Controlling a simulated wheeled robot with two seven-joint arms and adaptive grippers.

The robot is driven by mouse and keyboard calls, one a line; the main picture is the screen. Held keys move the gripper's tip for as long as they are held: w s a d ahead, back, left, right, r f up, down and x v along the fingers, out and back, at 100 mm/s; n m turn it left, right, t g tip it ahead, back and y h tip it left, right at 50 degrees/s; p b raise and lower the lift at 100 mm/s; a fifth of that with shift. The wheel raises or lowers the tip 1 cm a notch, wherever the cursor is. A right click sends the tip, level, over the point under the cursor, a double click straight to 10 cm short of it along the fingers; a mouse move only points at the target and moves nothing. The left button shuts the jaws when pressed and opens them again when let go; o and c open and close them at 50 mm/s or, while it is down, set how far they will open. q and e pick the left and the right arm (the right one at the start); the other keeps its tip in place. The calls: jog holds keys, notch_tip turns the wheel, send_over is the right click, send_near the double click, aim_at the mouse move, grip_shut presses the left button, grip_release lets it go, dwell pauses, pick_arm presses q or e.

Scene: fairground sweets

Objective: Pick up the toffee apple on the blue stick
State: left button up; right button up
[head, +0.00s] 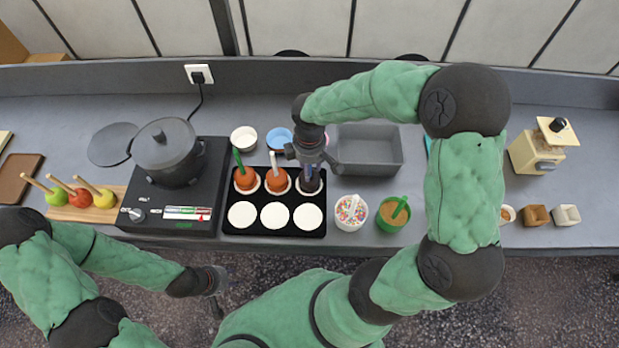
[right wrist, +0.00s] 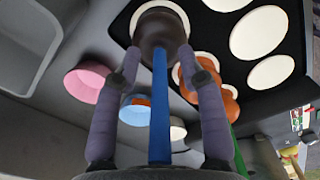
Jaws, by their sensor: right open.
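The toffee apple on the blue stick has a dark brown coating (head: 311,183) and sits in the back right place of the black tray (head: 283,232). In the right wrist view the dark apple (right wrist: 160,30) is at the top, with its blue stick (right wrist: 160,105) running back between the fingers. My right gripper (right wrist: 160,58) is open, its fingers on either side of the stick, above the apple; it partly hides the apple in the head view. My left gripper (head: 219,296) hangs empty in front of the counter; its jaw opening is unclear.
Beside it on the tray are orange-brown apples with a green stick (head: 246,180) and a pale stick (head: 277,182). Three white discs fill the front row. A grey bin (head: 370,165), sprinkles bowl (head: 351,212), green cup (head: 393,214) and pot (head: 167,155) surround the tray.

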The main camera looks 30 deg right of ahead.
grip_shut()
jog(key=shift+r, duration=0.15)
jog(key=shift+r, duration=0.65)
jog(key=s+a+r+p, duration=0.1)
jog(key=s+a+r, duration=0.1)
jog(key=a+r, duration=0.3)
jog(key=s+a+r+p, duration=0.2)
jog(key=s+a+r, duration=0.1)
jog(key=a+r, duration=0.3)
jog(key=shift+s+a+r, duration=0.25)
jog(key=shift+s+a, duration=0.05)
jog(key=shift+a, duration=0.55)
